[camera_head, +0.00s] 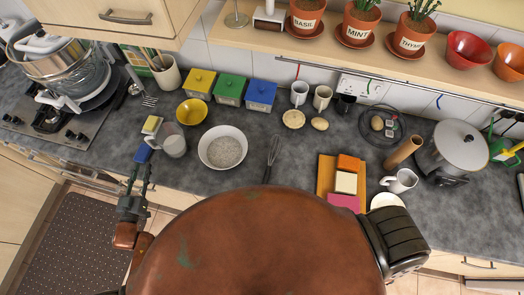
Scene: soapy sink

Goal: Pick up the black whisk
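The black whisk (272,157) lies on the grey counter, to the right of a white bowl with pale contents (223,148). Its wire end points to the back and its handle runs toward the front edge. My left gripper (139,175) is at the counter's front edge on the left, well apart from the whisk. Its two thin fingers point toward the counter and show a gap with nothing held between them. My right gripper is not seen.
A wooden board (326,175) with coloured blocks is right of the whisk. The counter around the whisk is clear.

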